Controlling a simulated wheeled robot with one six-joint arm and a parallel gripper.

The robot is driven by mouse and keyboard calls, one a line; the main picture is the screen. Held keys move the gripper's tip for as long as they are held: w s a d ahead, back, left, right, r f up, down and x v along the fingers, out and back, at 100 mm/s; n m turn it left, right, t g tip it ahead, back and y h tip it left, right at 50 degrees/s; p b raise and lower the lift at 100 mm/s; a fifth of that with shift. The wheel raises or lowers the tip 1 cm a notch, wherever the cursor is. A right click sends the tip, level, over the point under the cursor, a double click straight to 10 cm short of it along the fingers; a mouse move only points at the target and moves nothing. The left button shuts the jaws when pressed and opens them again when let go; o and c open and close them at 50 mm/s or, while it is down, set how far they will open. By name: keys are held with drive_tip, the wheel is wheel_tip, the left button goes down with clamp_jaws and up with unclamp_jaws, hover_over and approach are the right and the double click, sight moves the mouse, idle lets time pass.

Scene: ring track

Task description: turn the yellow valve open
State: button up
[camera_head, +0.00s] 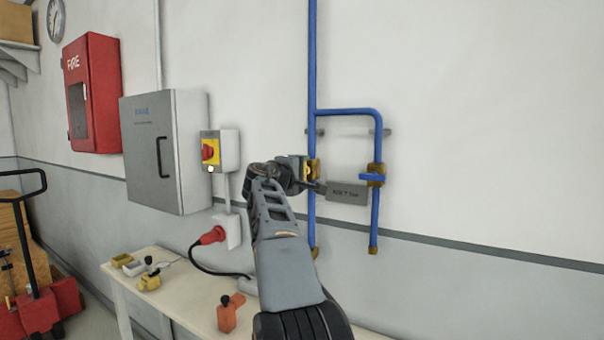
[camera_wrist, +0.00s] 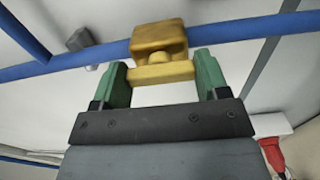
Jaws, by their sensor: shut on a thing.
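The yellow valve sits on the left vertical blue pipe in the head view, where my gripper (camera_head: 300,178) partly covers it. A small yellow part (camera_head: 308,168) shows beside the gripper. In the wrist view the valve's brass-coloured body (camera_wrist: 158,36) is on the blue pipe (camera_wrist: 240,30). Its yellow handle (camera_wrist: 160,73) lies between the two green fingers of my gripper (camera_wrist: 161,74), one finger at each end. The gripper is shut on the handle. In the wrist view the handle looks roughly in line with the pipe.
A grey tag (camera_head: 347,192) hangs right of my gripper, near a second valve with a blue handle (camera_head: 371,177). A grey cabinet (camera_head: 165,150), a red-yellow switch (camera_head: 212,150) and a red plug (camera_head: 212,236) are left. A table (camera_head: 180,290) stands below.

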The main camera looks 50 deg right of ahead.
drive_tip(key=o, duration=0.9)
drive_tip(key=shift+o, duration=0.2)
drive_tip(key=b+v, duration=0.2)
drive_tip(key=v, duration=1.1)
drive_tip(key=shift+a+b, duration=0.35)
drive_tip(key=shift+a, duration=0.05)
